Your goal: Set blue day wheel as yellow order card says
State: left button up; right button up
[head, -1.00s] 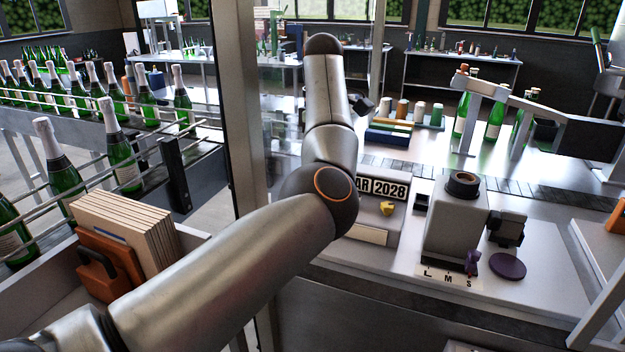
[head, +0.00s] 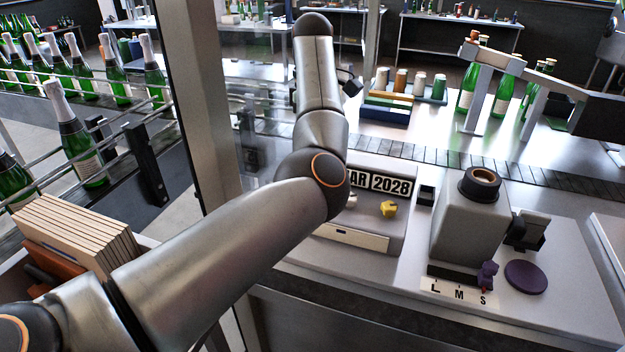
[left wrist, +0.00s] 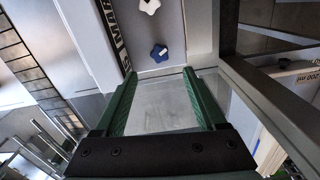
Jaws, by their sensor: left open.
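The blue day wheel (left wrist: 159,53) is a small star-shaped knob on the grey date console, seen in the left wrist view. A white knob (left wrist: 149,6) sits beyond it. My left gripper (left wrist: 160,73) has two green fingers, open and empty. The blue wheel lies just past the fingertips, between their lines; contact is not visible. In the head view my arm hides the blue wheel and the gripper. The date display (head: 391,185) there reads "AR 2028", its left part covered. A yellow knob (head: 388,208) sits below it. I see no readable yellow order card. My right gripper is out of view.
A grey machine (head: 467,228) with a round black top stands right of the console, with an L M S scale (head: 459,293) and purple disc (head: 526,275). A metal post (head: 205,110) rises left of my arm. A conveyor (head: 455,163) runs behind.

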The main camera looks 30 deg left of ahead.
pick_arm(q)
notch_tip(320, 180, down, 10)
jog(key=shift+r, duration=0.25)
grip_shut()
dwell(0.6)
